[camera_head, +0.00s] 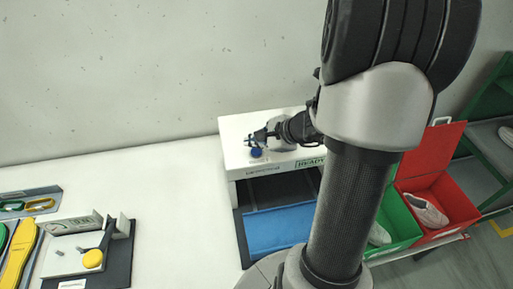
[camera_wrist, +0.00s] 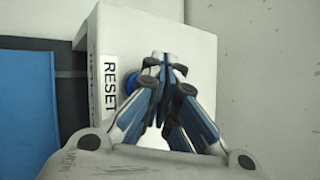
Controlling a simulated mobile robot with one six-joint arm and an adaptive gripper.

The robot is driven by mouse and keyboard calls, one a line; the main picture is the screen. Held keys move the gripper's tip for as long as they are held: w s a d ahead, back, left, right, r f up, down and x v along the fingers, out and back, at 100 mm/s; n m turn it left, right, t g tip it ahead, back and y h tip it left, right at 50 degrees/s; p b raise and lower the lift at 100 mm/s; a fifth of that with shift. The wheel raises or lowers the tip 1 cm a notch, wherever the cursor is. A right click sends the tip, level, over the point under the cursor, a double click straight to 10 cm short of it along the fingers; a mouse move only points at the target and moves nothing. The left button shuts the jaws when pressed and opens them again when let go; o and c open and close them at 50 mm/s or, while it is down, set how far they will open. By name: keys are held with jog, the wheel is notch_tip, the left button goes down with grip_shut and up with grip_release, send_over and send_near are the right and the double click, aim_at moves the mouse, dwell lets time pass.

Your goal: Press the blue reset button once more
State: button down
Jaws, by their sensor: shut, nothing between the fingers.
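The blue reset button (camera_head: 256,152) sits on top of the white machine housing (camera_head: 234,130) in the head view. In the wrist view the button (camera_wrist: 131,82) shows partly, beside the RESET label (camera_wrist: 110,82), with my fingers covering its right side. My gripper (camera_head: 254,141) is shut and empty, its fingertips just beside the button in the head view. In the wrist view my gripper (camera_wrist: 163,58) points at the housing's top to the right of the button. I cannot tell whether the fingers touch the button or the surface.
A green bin (camera_head: 402,225) and a red bin (camera_head: 462,207), each with a shoe, stand at the right. A fixture with a yellow knob (camera_head: 93,258) is on the white table (camera_head: 180,220) at the left.

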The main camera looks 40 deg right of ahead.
aim_at(255, 152)
jog(key=shift+r+p, duration=1.9)
jog(key=shift+r, duration=0.65)
jog(key=shift+f, duration=0.1)
